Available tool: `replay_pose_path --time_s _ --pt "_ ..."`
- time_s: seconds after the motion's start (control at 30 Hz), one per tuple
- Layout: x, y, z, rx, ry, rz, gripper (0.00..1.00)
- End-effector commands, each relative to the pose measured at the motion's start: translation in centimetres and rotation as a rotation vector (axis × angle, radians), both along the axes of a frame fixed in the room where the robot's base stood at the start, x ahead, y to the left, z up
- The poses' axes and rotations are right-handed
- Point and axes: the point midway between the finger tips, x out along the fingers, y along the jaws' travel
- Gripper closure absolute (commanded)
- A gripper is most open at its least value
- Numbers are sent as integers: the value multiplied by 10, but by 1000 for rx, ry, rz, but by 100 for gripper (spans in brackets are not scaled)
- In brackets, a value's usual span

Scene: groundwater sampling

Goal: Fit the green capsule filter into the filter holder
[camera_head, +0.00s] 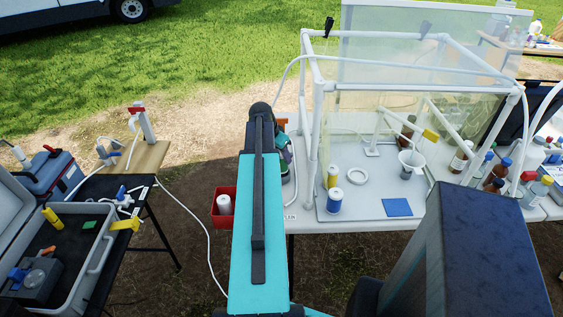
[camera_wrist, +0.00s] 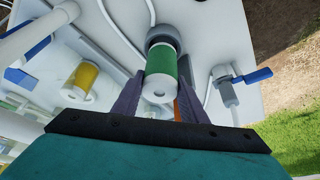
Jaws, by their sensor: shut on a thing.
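In the wrist view the green capsule filter (camera_wrist: 160,65), with a white end facing the camera, lies between the two fingers of my gripper (camera_wrist: 160,88), which is shut on it. The capsule's far end meets a dark grey round piece (camera_wrist: 161,36), which looks like the filter holder. I cannot tell whether the capsule is inside it or only in front of it. In the head view my arm hides most of this spot, at the left edge of the white table (camera_head: 306,223).
A yellow capsule (camera_head: 333,174) and a blue-banded one (camera_head: 335,201) stand on the table's grey tray. A blue-handled valve (camera_wrist: 229,92) is right of my gripper in the wrist view. White frame posts (camera_head: 313,130) rise close by. A red bin (camera_head: 217,221) hangs at left.

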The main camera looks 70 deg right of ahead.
Motion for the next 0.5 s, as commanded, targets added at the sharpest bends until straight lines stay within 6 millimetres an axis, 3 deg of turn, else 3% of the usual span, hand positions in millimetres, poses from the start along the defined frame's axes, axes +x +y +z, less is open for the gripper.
replay_pose_path --time_s 0.27,0.5 --pt "0 0 -2 1 0 0 83" --pt "0 0 -21 3 2 1 83"
